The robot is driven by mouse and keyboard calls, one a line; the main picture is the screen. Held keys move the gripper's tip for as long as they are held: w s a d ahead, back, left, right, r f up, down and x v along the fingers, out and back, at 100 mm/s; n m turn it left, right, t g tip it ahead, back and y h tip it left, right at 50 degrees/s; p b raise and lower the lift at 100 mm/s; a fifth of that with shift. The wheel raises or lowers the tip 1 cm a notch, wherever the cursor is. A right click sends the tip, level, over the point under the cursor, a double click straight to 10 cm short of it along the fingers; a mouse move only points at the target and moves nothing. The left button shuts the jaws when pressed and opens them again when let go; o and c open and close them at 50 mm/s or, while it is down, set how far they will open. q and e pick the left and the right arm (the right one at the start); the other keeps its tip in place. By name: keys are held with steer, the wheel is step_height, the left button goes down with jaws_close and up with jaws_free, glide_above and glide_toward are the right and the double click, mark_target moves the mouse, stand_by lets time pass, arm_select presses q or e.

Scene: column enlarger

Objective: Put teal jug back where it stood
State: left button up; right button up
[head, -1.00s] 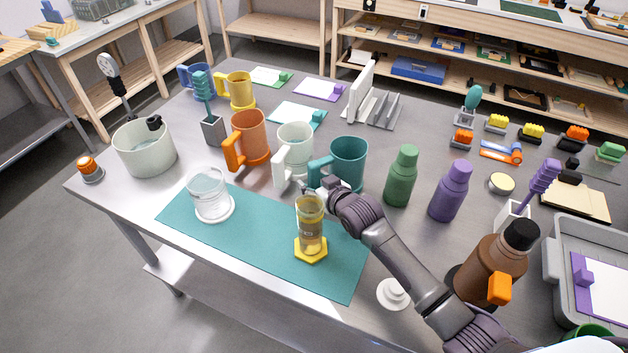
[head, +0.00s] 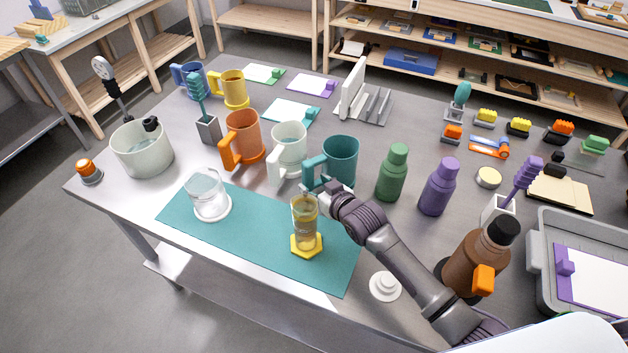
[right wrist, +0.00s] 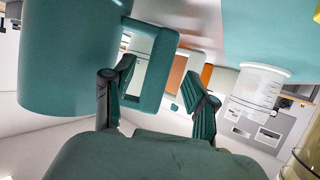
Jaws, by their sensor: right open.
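The teal jug (head: 340,160) stands upright on the grey table, just behind the teal mat (head: 255,243), with its handle to the left. My right gripper (head: 314,192) is open at the near side of the handle. In the right wrist view the jug (right wrist: 70,60) fills the upper left. Its handle (right wrist: 151,70) shows between and beyond the spread fingers of the gripper (right wrist: 163,95), with nothing clamped. Whether a finger touches the handle cannot be told. My left gripper is not in view.
A white mug (head: 290,145) and an orange mug (head: 242,135) stand left of the jug. A green bottle (head: 392,174) and a purple bottle (head: 437,188) stand to its right. A glass with amber contents (head: 304,222) on a yellow base stands close in front of my gripper.

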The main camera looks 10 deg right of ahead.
steer(key=shift+p+v, duration=1.5)
steer(key=shift+v, duration=0.3)
steer(key=shift+r, duration=0.1)
steer(key=shift+s, duration=0.1)
steer(key=shift+s+d+r, duration=0.1)
steer(key=shift+s+d, duration=0.05)
steer(key=shift+s, duration=0.15)
steer(key=v, duration=1.1)
